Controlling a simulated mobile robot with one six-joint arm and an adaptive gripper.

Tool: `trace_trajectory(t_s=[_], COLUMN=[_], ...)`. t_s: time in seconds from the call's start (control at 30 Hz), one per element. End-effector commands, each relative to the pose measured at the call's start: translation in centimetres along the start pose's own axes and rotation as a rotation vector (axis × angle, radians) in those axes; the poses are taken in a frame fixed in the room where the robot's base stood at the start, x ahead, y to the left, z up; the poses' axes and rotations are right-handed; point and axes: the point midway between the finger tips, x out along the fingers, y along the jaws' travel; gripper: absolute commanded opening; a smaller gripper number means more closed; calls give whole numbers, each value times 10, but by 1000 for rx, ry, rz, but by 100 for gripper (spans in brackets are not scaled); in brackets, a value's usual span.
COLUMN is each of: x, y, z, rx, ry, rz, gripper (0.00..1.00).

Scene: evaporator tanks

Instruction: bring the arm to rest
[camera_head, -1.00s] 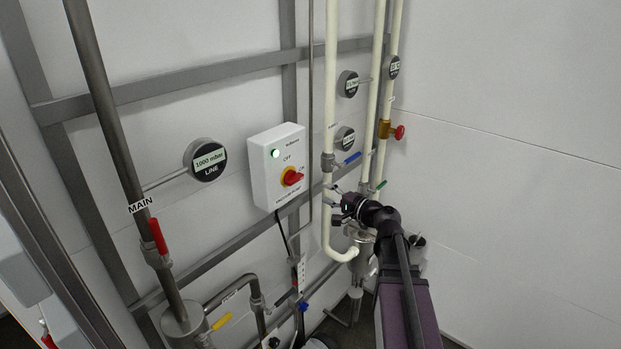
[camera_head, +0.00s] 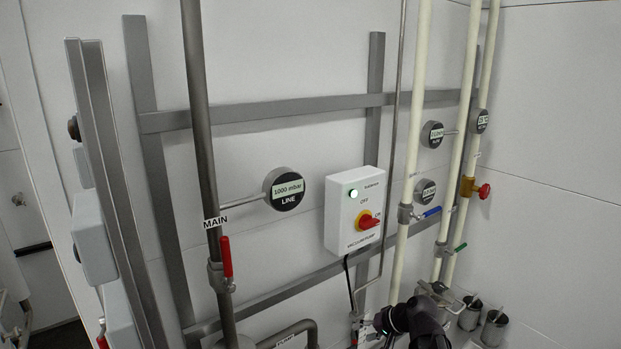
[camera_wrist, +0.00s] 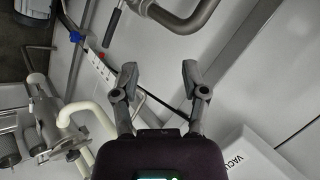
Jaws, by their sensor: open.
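My gripper shows in the wrist view (camera_wrist: 158,85) with its two fingers spread apart and nothing between them. Behind the fingers are a white wall, a dark cable and a white strip. In the head view my dark arm (camera_head: 418,318) is at the bottom edge, right of centre, below the white switch box (camera_head: 352,205).
The switch box has a red-and-yellow knob and a lit green lamp. A MAIN pipe (camera_head: 200,130) with a red valve handle (camera_head: 227,257) stands left. Cream pipes (camera_head: 412,120) rise above my arm. Metal cups (camera_head: 493,328) are just right of it. The right wall is bare.

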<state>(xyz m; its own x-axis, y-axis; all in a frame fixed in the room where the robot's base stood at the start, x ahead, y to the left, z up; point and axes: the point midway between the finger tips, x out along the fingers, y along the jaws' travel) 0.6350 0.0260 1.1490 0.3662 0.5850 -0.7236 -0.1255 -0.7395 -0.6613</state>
Motion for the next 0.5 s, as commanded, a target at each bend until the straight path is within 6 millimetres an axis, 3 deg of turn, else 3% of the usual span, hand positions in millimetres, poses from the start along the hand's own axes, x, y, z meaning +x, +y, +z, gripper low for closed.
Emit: trace_trajectory(t_s=[0.03, 0.2, 0.5], x=[12, 30, 38], y=[12, 45, 95], z=[15, 51, 94], rx=[-29, -115, -227], ry=[-33, -137, -277], rz=[56, 258, 583], gripper=[57, 57, 57])
